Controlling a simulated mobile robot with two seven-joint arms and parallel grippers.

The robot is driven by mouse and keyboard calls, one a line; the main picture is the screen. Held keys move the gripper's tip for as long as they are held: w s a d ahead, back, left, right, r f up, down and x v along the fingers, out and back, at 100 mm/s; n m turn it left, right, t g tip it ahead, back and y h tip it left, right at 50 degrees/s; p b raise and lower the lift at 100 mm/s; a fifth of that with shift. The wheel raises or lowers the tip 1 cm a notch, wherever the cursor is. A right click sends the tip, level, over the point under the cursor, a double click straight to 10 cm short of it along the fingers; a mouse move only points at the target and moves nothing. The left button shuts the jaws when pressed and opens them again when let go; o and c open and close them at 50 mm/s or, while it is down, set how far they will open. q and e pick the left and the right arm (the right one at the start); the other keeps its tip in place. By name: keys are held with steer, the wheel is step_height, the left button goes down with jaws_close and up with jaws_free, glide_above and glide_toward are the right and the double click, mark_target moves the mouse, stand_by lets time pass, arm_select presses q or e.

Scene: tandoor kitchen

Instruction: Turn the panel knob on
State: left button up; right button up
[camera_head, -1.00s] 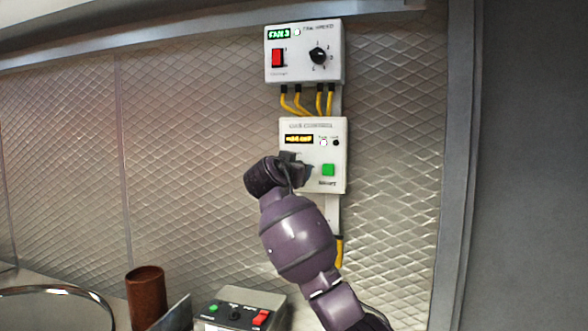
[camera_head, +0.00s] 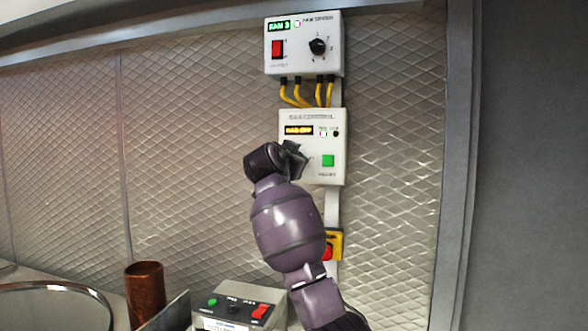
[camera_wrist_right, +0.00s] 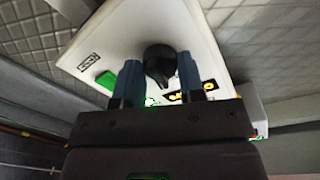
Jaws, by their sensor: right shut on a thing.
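The white gas control panel (camera_head: 337,148) hangs on the mesh wall, with a lit yellow display (camera_head: 299,130) that seems to read gas off, and a green button (camera_head: 328,160). My right gripper (camera_head: 297,160) is at the panel's left half and hides the knob in the head view. In the right wrist view, the black panel knob (camera_wrist_right: 158,58) sits between the two blue fingers of my right gripper (camera_wrist_right: 157,84), which is shut on it. The panel also shows there (camera_wrist_right: 120,45), tilted. My left gripper is not in view.
A white fan box (camera_head: 330,66) with a dial and red switch (camera_head: 278,49) is above, joined by yellow cables (camera_head: 298,95). A red button on a yellow box (camera_head: 334,245) is below. A brown cylinder (camera_head: 145,290) and a switch box (camera_head: 222,318) stand lower down.

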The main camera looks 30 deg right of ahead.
steer(key=m+b, duration=0.3)
steer(key=m, duration=0.4)
steer(key=m+y+b, duration=0.1)
steer(key=m+b, duration=0.1)
steer(key=m, duration=0.5)
steer(key=shift+t+b, duration=0.3)
steer(key=shift+b, duration=0.1)
steer(key=shift+m, duration=0.3)
steer(key=o, duration=0.9)
steer(key=shift+c, duration=0.2)
steer(key=shift+o, duration=0.3)
steer(key=shift+s+r, duration=0.1)
steer(key=shift+s, duration=0.1)
